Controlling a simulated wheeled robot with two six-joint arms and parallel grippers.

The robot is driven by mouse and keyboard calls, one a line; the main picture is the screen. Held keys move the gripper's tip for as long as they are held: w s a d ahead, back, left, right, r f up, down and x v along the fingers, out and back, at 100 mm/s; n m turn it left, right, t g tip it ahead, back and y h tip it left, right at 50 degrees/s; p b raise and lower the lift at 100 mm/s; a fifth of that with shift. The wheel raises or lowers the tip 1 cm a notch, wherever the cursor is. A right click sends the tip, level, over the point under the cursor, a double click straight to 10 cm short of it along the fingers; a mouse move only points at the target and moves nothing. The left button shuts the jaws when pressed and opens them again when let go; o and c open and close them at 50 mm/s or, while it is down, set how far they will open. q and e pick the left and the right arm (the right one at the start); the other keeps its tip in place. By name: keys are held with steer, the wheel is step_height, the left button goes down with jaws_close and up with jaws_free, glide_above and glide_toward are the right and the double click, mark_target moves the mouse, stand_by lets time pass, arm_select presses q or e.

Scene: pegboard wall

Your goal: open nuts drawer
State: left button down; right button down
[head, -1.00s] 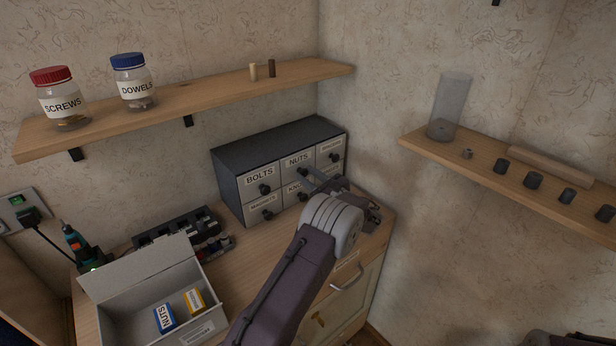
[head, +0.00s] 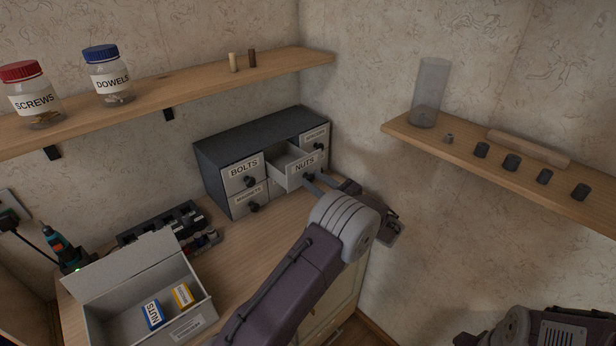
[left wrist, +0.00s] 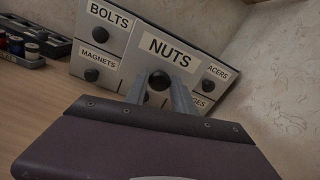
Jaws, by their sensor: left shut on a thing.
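The small-parts cabinet (head: 222,157) is dark with pale drawer fronts and round black knobs. Its NUTS drawer (head: 296,167), top row middle, is pulled out and its open top shows. The drawer's front and label also show in the left wrist view (left wrist: 169,51). My left gripper (head: 313,182) is at the drawer front, its fingers shut on the drawer's black knob (left wrist: 159,80). In the left wrist view a finger lies on each side of the knob. My right arm (head: 530,328) shows at the lower right; its gripper fingers cannot be made out.
The BOLTS drawer (head: 241,173) to the left is closed. An open box (head: 107,318) with blue and yellow packets stands on the bench at lower left. Jars stand on the left shelf (head: 190,84). The right shelf (head: 400,128) holds a clear cylinder (head: 429,92) and small dark pieces.

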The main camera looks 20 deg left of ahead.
arm_select(q)
steer(key=c, duration=1.1)
jaws_free()
steer(key=shift+o, duration=0.2)
steer(key=v, duration=0.9)
steer(key=shift+b, duration=0.35)
